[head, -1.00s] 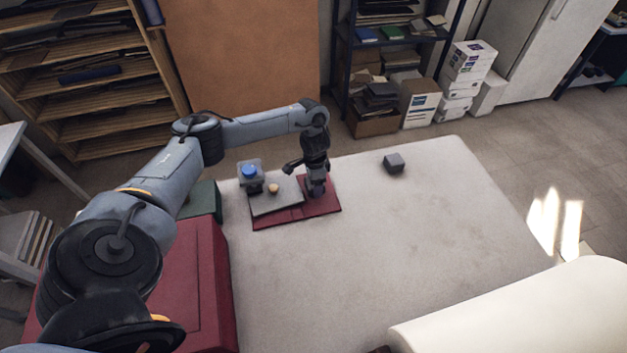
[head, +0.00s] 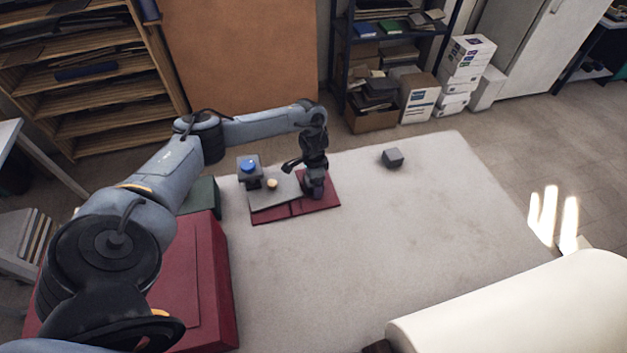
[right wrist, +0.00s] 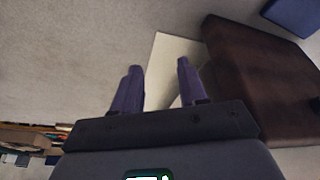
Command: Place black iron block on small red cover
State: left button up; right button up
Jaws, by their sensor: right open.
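A dark grey block (head: 392,157), likely the black iron block, sits on the pale tabletop right of my left arm. A dark red cover (head: 322,202) lies flat near the back left of the table. A grey board (head: 268,205) overlaps its left part. My left gripper (head: 314,192) points down at the cover's right part, apart from the dark block. Its fingers are too small and dark to tell whether they are open or hold something. My right gripper (right wrist: 155,85) is open and empty in the right wrist view, and is not seen in the head view.
A grey block with a blue top (head: 249,167) and a small tan knob (head: 272,184) are left of my left gripper. A large red box (head: 200,280) fills the left side, and a cream roll (head: 520,310) the front right. The table's middle is clear.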

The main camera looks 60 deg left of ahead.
pick_arm(q)
jog(key=shift+r, duration=2.9)
jog(key=shift+r, duration=0.1)
